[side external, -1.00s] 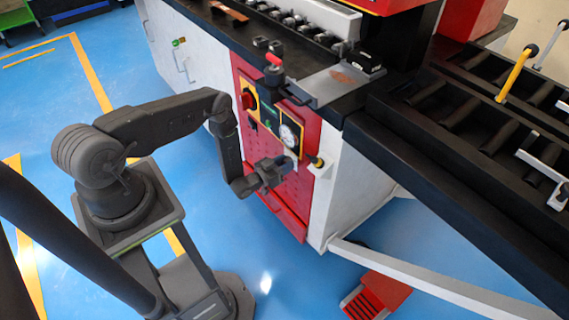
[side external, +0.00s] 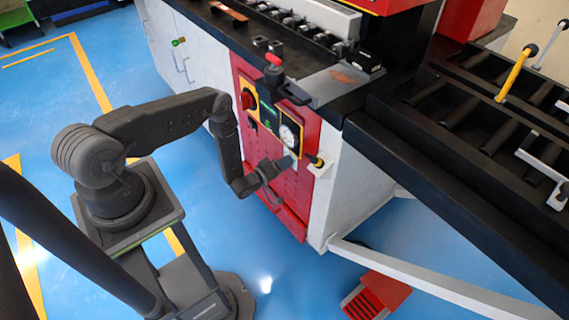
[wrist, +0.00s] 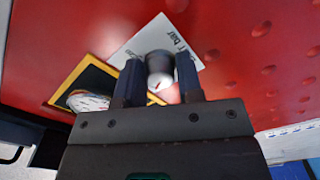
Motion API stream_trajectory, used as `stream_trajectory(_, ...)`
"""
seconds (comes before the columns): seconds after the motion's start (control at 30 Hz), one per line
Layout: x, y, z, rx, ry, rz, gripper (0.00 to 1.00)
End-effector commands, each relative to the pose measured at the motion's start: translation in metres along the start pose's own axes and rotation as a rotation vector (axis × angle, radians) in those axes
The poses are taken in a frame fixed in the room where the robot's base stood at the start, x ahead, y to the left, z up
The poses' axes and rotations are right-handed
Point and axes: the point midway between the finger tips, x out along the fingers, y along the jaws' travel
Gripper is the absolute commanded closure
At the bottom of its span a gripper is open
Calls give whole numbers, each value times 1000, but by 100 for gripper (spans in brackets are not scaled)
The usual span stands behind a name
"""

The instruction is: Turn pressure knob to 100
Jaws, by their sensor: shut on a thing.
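The pressure knob (wrist: 160,72) is a small grey knob with a red mark, on a white label plate (wrist: 148,42) printed with "bar" on the red panel. In the wrist view my gripper (wrist: 160,75) has one finger on each side of the knob and is shut on it. In the side view my gripper (side external: 285,165) reaches the front of the red panel (side external: 290,188) just below the gauge, and hides the knob. The round pressure gauge (side external: 288,136) has a white face in a yellow-edged black frame; part of it shows in the wrist view (wrist: 88,101). Its reading is too small to tell.
A red rotary switch (side external: 248,99) on a yellow plate sits upper left on the panel. A small black knob on a white bracket (side external: 319,166) sticks out right of my gripper. The black worktop edge overhangs above.

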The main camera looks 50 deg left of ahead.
Motion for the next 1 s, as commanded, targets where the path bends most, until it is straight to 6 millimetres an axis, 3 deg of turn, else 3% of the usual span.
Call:
stream_trajectory(0.5,-1,0,0,-406,0,-3,90)
stream_trajectory(1.0,-1,0,0,-529,0,-3,90)
